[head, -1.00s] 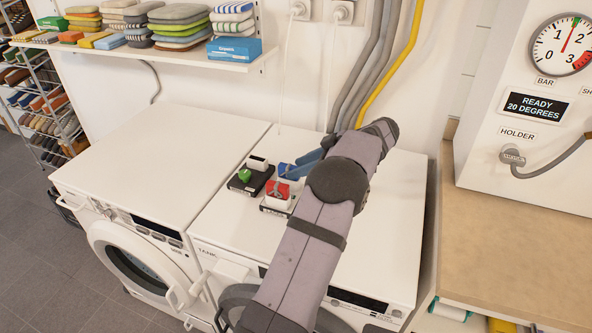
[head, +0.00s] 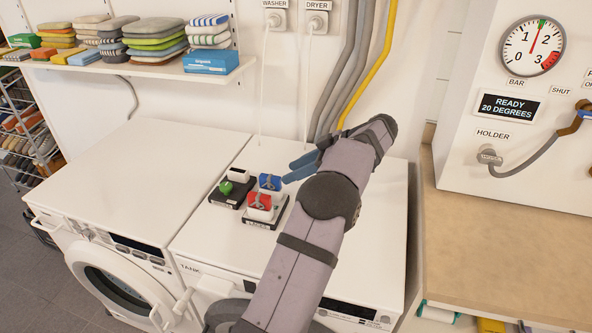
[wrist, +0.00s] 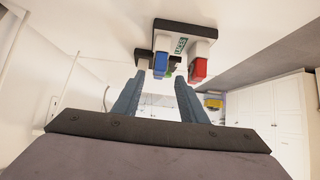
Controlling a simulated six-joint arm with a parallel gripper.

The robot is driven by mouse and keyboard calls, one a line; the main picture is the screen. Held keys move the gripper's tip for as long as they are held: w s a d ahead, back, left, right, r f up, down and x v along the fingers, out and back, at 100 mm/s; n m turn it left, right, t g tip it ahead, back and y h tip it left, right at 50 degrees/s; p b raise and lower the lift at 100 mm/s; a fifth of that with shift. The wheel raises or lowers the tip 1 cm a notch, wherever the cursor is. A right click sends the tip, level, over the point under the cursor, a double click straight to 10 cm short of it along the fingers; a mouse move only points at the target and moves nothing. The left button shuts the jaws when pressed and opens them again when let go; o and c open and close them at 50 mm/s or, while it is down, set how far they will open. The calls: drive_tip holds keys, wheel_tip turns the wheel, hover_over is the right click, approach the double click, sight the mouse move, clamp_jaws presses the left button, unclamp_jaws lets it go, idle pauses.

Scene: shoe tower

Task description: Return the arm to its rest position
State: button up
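My gripper (head: 300,167) is above the top of the right-hand machine, at the end of my arm. Its two blue-grey fingers also show in the wrist view (wrist: 160,79), spread apart with nothing held between them. Just left of the fingertips in the head view are a blue block (head: 269,182) and a red-and-white block (head: 260,203) on a dark-edged base. Beside them a second dark base carries a white block (head: 238,174) and a green piece (head: 226,187). In the wrist view the blue block (wrist: 160,65) and the red block (wrist: 198,69) lie beyond the fingertips.
Two white front-loading machines stand side by side; the left one's top (head: 130,170) is bare. A shelf (head: 140,70) with folded cloths is behind. Grey and yellow pipes (head: 370,65) run up the wall. A wooden counter (head: 510,240) and gauge panel (head: 532,47) are at right.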

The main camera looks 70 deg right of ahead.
sight(261, 176)
idle(0.3)
drive_tip(key=w+g, duration=0.1)
drive_tip(key=w, duration=0.2)
drive_tip(key=w+g+b, duration=0.1)
drive_tip(key=w+g, duration=0.1)
drive_tip(key=w, duration=0.1)
drive_tip(key=w+n+g, duration=0.1)
drive_tip(key=w+g, duration=0.1)
drive_tip(key=w, duration=0.2)
drive_tip(key=shift+a+f+h+b, duration=0.2)
drive_tip(key=shift+a+h+b, duration=0.1)
drive_tip(key=shift+b, duration=0.05)
drive_tip(key=w+a+m+g+y+p, duration=0.1)
drive_tip(key=w+a+p, duration=0.1)
drive_tip(key=w+a, duration=0.8)
drive_tip(key=w+a+g+y+p, duration=0.1)
drive_tip(key=w+a+g+p, duration=0.15)
drive_tip(key=w+a, duration=0.7)
drive_tip(key=s+a+f+g+p, duration=0.1)
drive_tip(key=s+a+p, duration=0.15)
drive_tip(key=a, duration=0.85)
drive_tip(key=s+a+f+p, duration=0.1)
drive_tip(key=s+a, duration=0.2)
drive_tip(key=a, duration=0.9)
drive_tip(key=s+a+f+h+p, duration=0.1)
drive_tip(key=s+a+f, duration=0.2)
drive_tip(key=s+a, duration=0.8)
drive_tip(key=shift+g+p, duration=0.35)
drive_tip(key=shift+g, duration=0.1)
